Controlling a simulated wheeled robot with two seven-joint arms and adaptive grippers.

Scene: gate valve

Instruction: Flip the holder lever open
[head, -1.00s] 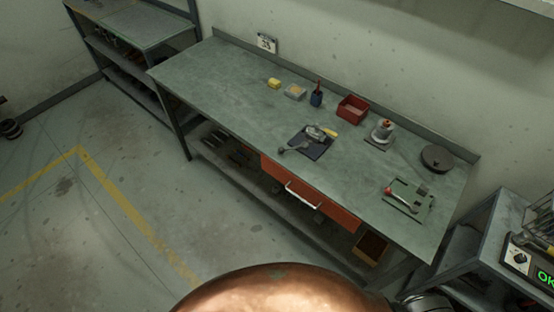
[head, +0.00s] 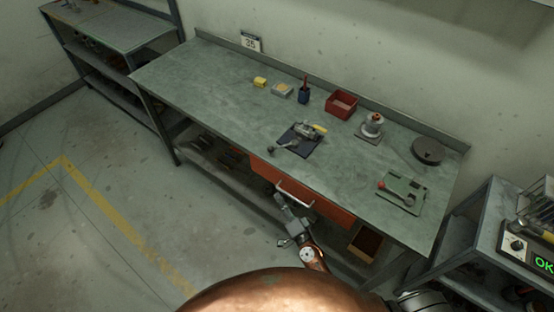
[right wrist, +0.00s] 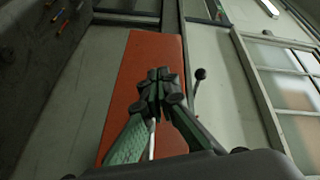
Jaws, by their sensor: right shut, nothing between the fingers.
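A green holder plate (head: 403,193) lies on the right part of the bench. Its lever has a red knob (head: 381,185) at the left end and lies low across the plate. My right gripper (head: 279,200) is in front of the bench by the orange drawer, well left of the holder and apart from it. In the right wrist view its fingers (right wrist: 158,76) are shut together and empty, in front of the drawer front. My left gripper is not in view.
The drawer (head: 325,206) has a pale bar handle (head: 296,194). On the bench (head: 220,95) are a dark mat (head: 295,145) with metal parts, a red bin (head: 341,104) and a round dark disc (head: 428,151). A stick with a dark ball (right wrist: 200,74) shows in the right wrist view.

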